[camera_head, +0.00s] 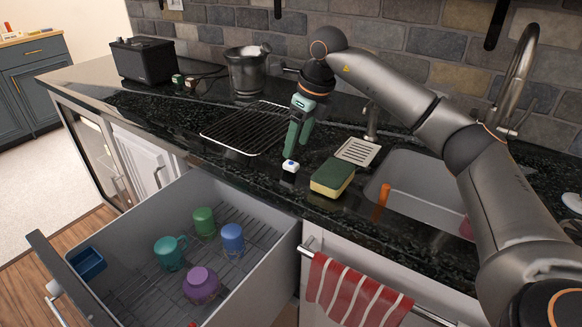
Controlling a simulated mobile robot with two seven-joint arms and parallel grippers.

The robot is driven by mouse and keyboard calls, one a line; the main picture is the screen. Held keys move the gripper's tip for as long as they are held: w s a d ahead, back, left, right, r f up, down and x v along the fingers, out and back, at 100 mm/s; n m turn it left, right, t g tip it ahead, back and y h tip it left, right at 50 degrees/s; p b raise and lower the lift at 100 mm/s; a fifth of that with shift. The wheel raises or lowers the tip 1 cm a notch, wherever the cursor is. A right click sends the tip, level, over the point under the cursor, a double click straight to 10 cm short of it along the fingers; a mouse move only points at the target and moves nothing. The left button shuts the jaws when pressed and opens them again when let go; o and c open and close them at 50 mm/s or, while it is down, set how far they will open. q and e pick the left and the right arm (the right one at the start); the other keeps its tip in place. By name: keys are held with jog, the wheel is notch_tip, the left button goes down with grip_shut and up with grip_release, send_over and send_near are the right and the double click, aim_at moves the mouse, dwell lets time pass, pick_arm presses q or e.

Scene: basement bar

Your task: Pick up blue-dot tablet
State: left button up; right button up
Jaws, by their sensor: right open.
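The blue-dot tablet (290,166) is a small white block with a blue mark on its top. It lies on the black speckled counter near the front edge. My right gripper (291,152) points down just above and behind it. Its green fingers are open, seen nearly edge-on, and appear empty. I cannot tell whether the fingertips touch the tablet. My left gripper is out of view.
A green and yellow sponge (333,177) lies right of the tablet, before the sink (415,180). Below, an open drawer (285,236) holds several cups. A metal bucket (246,72) stands at the back.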

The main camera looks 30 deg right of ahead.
aim_at(290, 169)
jog(key=x, duration=0.5)
jog(key=shift+s+a+f, duration=0.1)
jog(key=shift+s, duration=0.3)
grip_shut()
